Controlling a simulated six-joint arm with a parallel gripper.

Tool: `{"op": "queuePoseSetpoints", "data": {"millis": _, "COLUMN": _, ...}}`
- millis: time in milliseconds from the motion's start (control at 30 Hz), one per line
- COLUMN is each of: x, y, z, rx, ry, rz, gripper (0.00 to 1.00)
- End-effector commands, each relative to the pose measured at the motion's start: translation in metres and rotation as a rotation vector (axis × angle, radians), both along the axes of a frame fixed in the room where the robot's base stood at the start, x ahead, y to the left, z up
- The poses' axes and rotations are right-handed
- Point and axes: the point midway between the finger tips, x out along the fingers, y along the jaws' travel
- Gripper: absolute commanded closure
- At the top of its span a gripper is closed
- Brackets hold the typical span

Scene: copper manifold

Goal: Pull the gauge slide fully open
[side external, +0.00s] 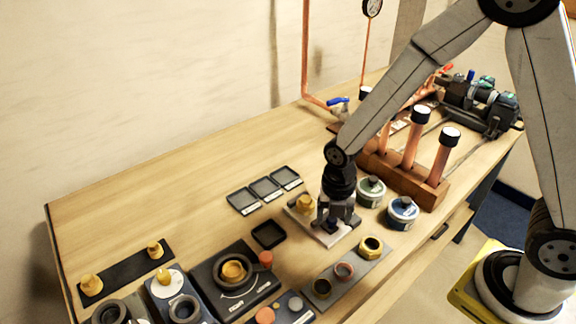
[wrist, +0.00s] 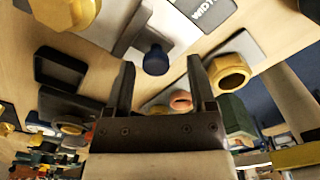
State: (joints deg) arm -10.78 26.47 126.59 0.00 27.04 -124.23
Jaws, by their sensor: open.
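A pale plate (side external: 322,239) with a brass knob (side external: 305,203) lies near the middle of the table. It looks like the gauge slide, but I cannot be sure. My gripper (side external: 332,222) points down over its right part and hides some of it. In the wrist view, my gripper (wrist: 162,72) is open, with its two dark fingers apart. A dark blue knob (wrist: 155,61) shows between the fingertips, nearer the left one, beside pale plate surface (wrist: 183,30). I cannot tell whether a finger touches the knob. How far the slide is open is unclear.
A strip with threaded fittings (side external: 347,272) lies in front. Small dark trays (side external: 265,187) lie behind left. The far left tabletop is clear.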

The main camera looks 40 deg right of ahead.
Motion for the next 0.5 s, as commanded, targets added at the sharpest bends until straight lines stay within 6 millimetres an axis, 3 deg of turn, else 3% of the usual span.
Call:
{"op": "queuePoseSetpoints", "data": {"millis": 267, "x": 0.001, "y": 0.000, "z": 0.016, "rx": 0.001, "ry": -0.004, "rz": 0.000, "gripper": 0.29}}
{"op": "queuePoseSetpoints", "data": {"millis": 500, "x": 0.001, "y": 0.000, "z": 0.042, "rx": 0.001, "ry": -0.004, "rz": 0.000, "gripper": 0.29}}
